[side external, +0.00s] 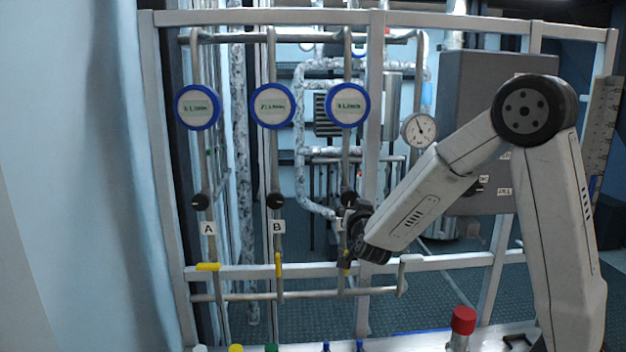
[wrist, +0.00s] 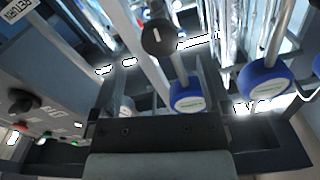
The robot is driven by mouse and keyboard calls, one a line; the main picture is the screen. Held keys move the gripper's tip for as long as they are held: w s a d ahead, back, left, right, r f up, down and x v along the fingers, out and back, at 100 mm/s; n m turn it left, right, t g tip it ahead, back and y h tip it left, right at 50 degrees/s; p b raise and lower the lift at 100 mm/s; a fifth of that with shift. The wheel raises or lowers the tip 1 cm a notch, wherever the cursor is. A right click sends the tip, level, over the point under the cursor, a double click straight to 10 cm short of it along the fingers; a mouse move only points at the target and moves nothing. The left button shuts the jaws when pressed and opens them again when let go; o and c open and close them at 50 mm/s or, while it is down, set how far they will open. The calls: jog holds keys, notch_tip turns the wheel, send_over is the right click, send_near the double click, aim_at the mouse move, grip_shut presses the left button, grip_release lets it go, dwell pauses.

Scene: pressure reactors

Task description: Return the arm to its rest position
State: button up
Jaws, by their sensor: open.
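My gripper (side external: 349,240) is at the end of my bent arm, in front of the third pipe of the rack in the side external view. It looks small and dark there, and its fingers overlap the pipe and its label. I cannot tell from this view whether it touches the pipe. In the wrist view my gripper (wrist: 165,132) shows dark along the bottom, spread open, with nothing seen held between the fingers.
Three blue-rimmed meters (side external: 348,105) top the pipes, with black knobs (side external: 276,200) and yellow-handled valves (side external: 208,267) below. A grey cabinet (side external: 470,100) and dial gauge (side external: 419,130) stand behind my arm. A red-capped bottle (side external: 462,325) stands on the bench (side external: 420,342).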

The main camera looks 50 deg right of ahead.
jog(key=shift+w+a+f+n+y, duration=0.15)
jog(key=shift+a+f+n+y, duration=0.25)
jog(key=shift+a+y, duration=0.15)
jog(key=s+a+f+n+g+y, duration=0.35)
jog(key=a+f+y, duration=0.25)
jog(key=a, duration=0.2)
jog(key=s+a+f+n+g+y, duration=0.2)
jog(key=s+a+f+n+y, duration=0.25)
jog(key=a+f, duration=0.25)
jog(key=s+a+f+n+g, duration=0.1)
jog(key=s+g, duration=0.1)
jog(key=s, duration=0.2)
jog(key=s+a+f+n+g+y, duration=0.1)
jog(key=s+n+g, duration=0.1)
jog(key=s, duration=0.2)
jog(key=shift+s+a+f+g, duration=0.25)
jog(key=shift+s+f+g, duration=0.05)
jog(key=shift+f+g, duration=0.1)
jog(key=shift+w, duration=0.1)
dwell(0.9)
